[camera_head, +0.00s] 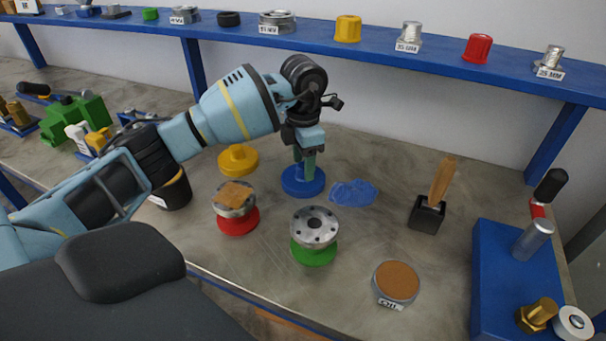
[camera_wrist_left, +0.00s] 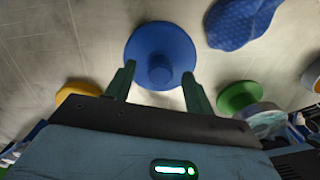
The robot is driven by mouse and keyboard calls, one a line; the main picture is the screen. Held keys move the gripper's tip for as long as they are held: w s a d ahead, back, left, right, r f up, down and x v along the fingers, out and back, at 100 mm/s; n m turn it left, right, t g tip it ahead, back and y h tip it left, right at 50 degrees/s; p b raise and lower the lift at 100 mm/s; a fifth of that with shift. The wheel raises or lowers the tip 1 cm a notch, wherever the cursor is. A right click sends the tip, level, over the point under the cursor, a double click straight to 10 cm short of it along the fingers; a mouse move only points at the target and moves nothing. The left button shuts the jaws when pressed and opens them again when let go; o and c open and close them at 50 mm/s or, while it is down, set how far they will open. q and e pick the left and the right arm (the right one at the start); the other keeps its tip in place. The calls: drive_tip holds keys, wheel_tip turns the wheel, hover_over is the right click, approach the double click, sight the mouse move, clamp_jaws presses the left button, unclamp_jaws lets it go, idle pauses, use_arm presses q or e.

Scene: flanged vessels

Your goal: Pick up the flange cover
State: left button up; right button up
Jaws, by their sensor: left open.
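A round blue flange cover (camera_head: 291,187) with a central knob lies on the grey table. It also shows in the left wrist view (camera_wrist_left: 150,43), its knob towards the camera. My left gripper (camera_head: 306,168) is directly over it, pointing down, and partly hides the knob in the head view. In the left wrist view the gripper (camera_wrist_left: 159,72) is open, with one green finger on each side of the knob. A gap shows between the knob and both fingers. I cannot tell how far the fingertips are above the disc. My right gripper is not in view.
A yellow knobbed piece (camera_head: 238,159) stands left of the blue cover. A flanged piece on a red base (camera_head: 236,220) and one on a green base (camera_head: 314,252) stand in front. A blue cloth (camera_head: 354,193) lies right. A blue shelf (camera_head: 250,32) runs behind.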

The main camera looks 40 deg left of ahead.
use_arm(q)
drive_tip(key=shift+f, duration=0.85)
drive_tip(key=shift+c, duration=0.8)
drive_tip(key=c, duration=0.9)
